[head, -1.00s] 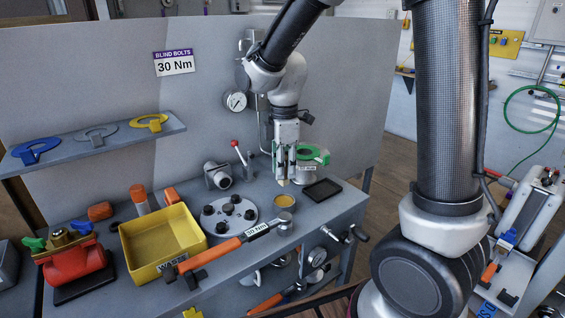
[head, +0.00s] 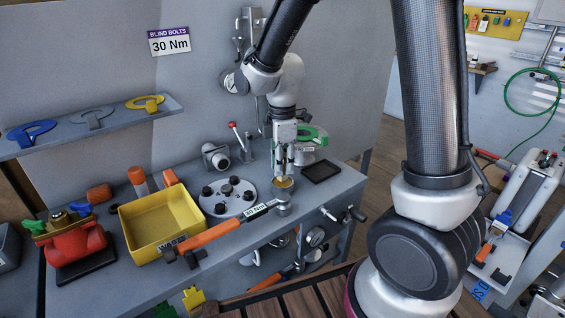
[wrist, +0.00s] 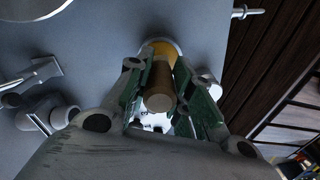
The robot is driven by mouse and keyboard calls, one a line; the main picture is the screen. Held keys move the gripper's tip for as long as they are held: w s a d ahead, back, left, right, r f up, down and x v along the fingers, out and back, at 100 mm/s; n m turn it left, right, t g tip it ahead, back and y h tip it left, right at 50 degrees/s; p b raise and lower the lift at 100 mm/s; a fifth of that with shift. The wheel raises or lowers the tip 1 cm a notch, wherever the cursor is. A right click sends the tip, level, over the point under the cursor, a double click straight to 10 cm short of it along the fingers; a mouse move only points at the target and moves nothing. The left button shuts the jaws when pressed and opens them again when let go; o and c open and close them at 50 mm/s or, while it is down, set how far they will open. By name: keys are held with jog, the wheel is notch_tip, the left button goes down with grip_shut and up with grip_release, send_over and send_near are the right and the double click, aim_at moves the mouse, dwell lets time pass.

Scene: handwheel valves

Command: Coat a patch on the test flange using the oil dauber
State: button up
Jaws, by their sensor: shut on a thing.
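My gripper (head: 283,165) is shut on the oil dauber, a tan cylinder (wrist: 160,88) between the green-lined fingers in the wrist view. The dauber's lower end is over or in a small round dish of amber oil (head: 284,186); I cannot tell whether it touches the oil. The dish also shows behind the dauber in the wrist view (wrist: 166,47). The test flange (head: 240,206), a pale disc with several black bolts, lies on the bench left of the dish. Its edge shows at the upper left of the wrist view (wrist: 28,8).
A black tray (head: 322,171) lies right of the dish. A metal cylinder (head: 284,206) and an orange torque wrench (head: 212,234) are in front. A yellow bin (head: 128,224) stands left.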

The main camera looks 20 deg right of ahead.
jog(key=shift+f, duration=0.65)
dwell(1.4)
jog(key=shift+r, duration=0.1)
jog(key=shift+r, duration=3.45)
